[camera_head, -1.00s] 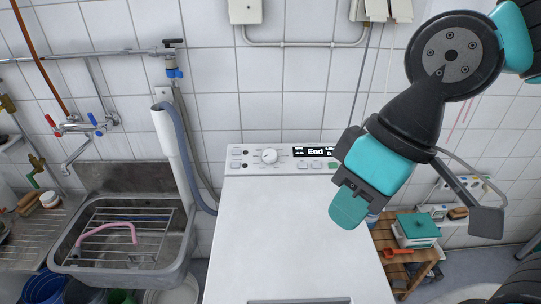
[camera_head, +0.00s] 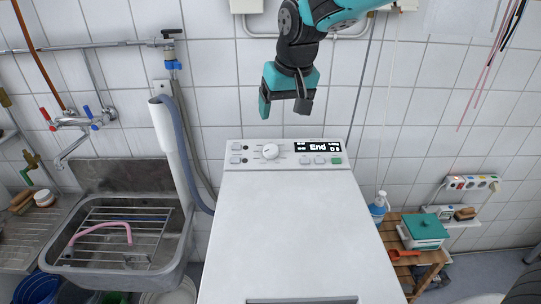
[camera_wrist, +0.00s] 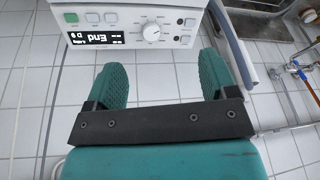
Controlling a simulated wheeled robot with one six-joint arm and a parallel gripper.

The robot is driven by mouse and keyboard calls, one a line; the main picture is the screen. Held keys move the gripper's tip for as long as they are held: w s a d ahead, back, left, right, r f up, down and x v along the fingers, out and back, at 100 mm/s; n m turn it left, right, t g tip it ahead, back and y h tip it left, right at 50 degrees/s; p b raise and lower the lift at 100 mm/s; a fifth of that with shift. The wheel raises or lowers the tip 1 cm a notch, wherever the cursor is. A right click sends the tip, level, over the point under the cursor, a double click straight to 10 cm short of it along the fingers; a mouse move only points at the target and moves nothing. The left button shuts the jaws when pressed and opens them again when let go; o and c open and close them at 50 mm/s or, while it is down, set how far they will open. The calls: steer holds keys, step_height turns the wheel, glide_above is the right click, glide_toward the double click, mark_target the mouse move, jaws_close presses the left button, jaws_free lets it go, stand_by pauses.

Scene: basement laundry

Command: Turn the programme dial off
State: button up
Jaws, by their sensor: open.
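The programme dial (camera_head: 270,151) is a round white knob on the control panel of the white washing machine (camera_head: 290,235). Its display (camera_head: 318,147) reads "End". The dial (camera_wrist: 152,33) also shows in the wrist view, upside down, with the display to its left. My gripper (camera_head: 285,108) hangs above and behind the panel, in front of the tiled wall, apart from the dial. In the wrist view its two teal fingers (camera_wrist: 164,78) are spread wide with nothing between them, and the dial lies beyond the gap.
A metal sink (camera_head: 125,268) with a rack and pink hose is at left. A grey hose (camera_head: 180,150) runs beside the machine. A wooden stool (camera_head: 432,257) with a teal-lidded box and a spray bottle (camera_head: 378,206) stand at right. The machine's top is clear.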

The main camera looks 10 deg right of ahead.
mark_target(271, 149)
steer(key=w+f+m+t+h+b, duration=0.1)
steer(key=w+f+m, duration=0.15)
steer(key=w, duration=0.35)
steer(key=w+f+m+h+b, duration=0.1)
steer(key=w+f, duration=0.3)
steer(key=w, duration=0.1)
steer(key=shift+n, duration=0.25)
steer(key=p+x, duration=0.1)
steer(key=x, duration=0.4)
steer(key=p+x, duration=0.1)
steer(key=x, duration=0.5)
steer(key=p+x, duration=0.1)
steer(key=x, duration=0.5)
steer(key=shift+w+a+r, duration=0.1)
steer(key=shift+w+r, duration=0.1)
steer(key=shift+w, duration=0.15)
steer(key=c, duration=0.9)
